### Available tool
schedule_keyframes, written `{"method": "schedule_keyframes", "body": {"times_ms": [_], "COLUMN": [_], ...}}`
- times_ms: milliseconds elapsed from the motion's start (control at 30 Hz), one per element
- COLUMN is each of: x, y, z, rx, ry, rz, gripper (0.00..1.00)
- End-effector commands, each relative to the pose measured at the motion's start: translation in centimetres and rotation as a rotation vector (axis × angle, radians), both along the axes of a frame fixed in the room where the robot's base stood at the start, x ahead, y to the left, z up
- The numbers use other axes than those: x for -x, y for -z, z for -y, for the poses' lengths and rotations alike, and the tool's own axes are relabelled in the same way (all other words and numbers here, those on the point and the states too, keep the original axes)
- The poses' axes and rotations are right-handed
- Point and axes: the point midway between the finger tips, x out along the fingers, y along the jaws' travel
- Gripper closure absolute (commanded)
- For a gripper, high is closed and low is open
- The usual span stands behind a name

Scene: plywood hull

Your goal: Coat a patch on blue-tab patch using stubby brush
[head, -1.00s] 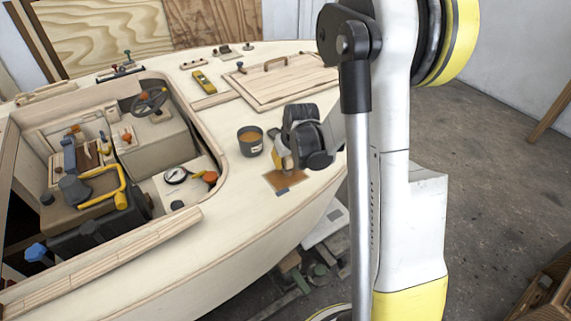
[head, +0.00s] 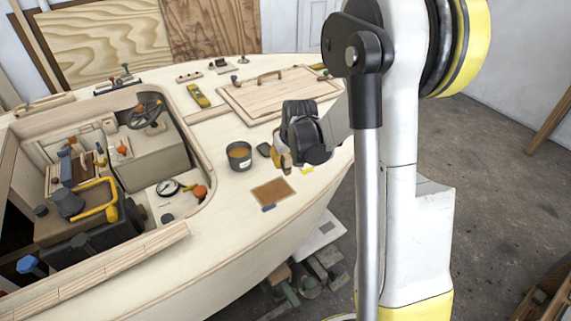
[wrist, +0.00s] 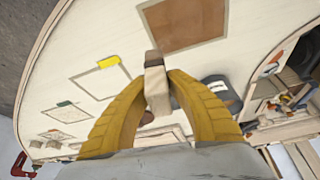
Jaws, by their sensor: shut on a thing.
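A brown patch also shows at the top of the wrist view (wrist: 185,20), evenly brown where visible. My gripper (head: 284,163) is above the deck, beyond the patch and clear of it. In the wrist view its yellow fingers (wrist: 158,88) are shut on the stubby brush (wrist: 156,84), a pale wooden block with a dark end. The brush end appears apart from the brown patch.
A dark pot (head: 239,156) with orange-brown contents stands left of my gripper. A yellow-tab outline (wrist: 102,78) and a green-tab outline (wrist: 70,112) lie on the deck, pale inside. The open cockpit (head: 120,170) with tools and a hatch (head: 275,92) are nearby.

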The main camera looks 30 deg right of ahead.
Motion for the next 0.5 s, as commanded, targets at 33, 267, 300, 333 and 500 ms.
{"method": "schedule_keyframes", "body": {"times_ms": [33, 267, 300, 333, 500], "x": [-0.1, -0.5, -0.5, -0.5, -0.6], "y": [-0.8, -2.7, -2.9, -3.0, -3.0], "z": [-0.1, -0.3, -0.3, -0.4, -0.4], "rx": [0.000, 0.000, 0.000, 0.000, 0.000], "ry": [-0.001, -0.001, -0.001, -0.001, -0.001], "rz": [0.000, 0.000, 0.000, 0.000, 0.000], "gripper": [1.00, 1.00, 1.00, 1.00, 1.00]}}
